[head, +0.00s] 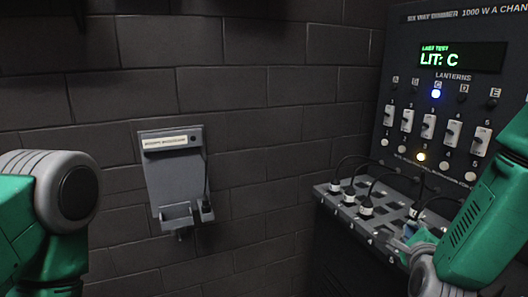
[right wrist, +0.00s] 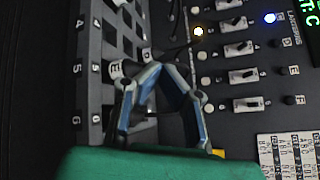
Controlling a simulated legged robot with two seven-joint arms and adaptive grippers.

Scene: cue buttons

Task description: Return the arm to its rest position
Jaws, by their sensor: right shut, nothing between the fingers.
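My right gripper (head: 408,242) is at the lower right of the head view, low over the socket shelf and partly hidden by my own arm. In the right wrist view the same gripper (right wrist: 153,68) has its blue-grey fingers brought together, with nothing seen between them. The fingertips are close to a plug with a white label (right wrist: 116,69); I cannot tell whether they touch it. My left arm shows at the left edge of the head view, but its gripper is out of frame.
The dimmer panel (head: 395,107) stands at right; its display (head: 440,58) reads "LIT: C". Lamp C (head: 436,94) glows blue and a lower button (head: 421,156) glows amber. Cabled plugs (head: 349,195) stand in the socket shelf (head: 322,192). A grey holder (head: 171,178) hangs on the brick wall.

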